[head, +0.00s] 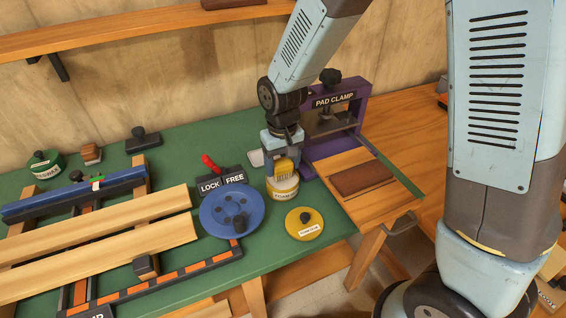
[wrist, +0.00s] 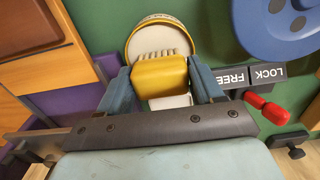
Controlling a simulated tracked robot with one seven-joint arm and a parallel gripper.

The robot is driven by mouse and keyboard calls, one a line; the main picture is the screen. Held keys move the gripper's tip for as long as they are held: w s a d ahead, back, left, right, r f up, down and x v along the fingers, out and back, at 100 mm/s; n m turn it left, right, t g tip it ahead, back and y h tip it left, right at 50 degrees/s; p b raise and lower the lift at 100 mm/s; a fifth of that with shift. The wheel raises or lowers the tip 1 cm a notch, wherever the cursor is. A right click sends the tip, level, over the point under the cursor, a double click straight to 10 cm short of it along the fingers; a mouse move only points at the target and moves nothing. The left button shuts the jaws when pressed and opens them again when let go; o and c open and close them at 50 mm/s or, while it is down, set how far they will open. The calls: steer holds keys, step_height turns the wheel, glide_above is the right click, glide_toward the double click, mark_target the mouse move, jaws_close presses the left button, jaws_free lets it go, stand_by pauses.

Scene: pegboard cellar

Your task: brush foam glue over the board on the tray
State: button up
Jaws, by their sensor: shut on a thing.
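My gripper (head: 284,160) is shut on a yellow brush (head: 284,166), held over the foam glue pot (head: 284,190). In the wrist view, the yellow brush (wrist: 160,77) sits between both fingers, its pale bristles pointing at the open mouth of the pot (wrist: 163,27). I cannot tell whether the bristles touch glue. The reddish-brown board (head: 363,179) lies flat on the wooden tray (head: 386,212), right of the pot. No glue shows on its top. The pot's yellow lid (head: 304,224) lies apart on the green bench.
The purple pad clamp (head: 334,125) stands behind the tray, close to my gripper. A blue disc (head: 231,211) and a red-handled lock lever (head: 210,163) are left of the pot. Long wooden planks (head: 100,215) lie at the left. A shelf (head: 140,30) runs along the wall.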

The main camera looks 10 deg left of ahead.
mark_target(283, 162)
steer(key=shift+f, duration=0.55)
stand_by(1.4)
steer(key=shift+r, duration=3.55)
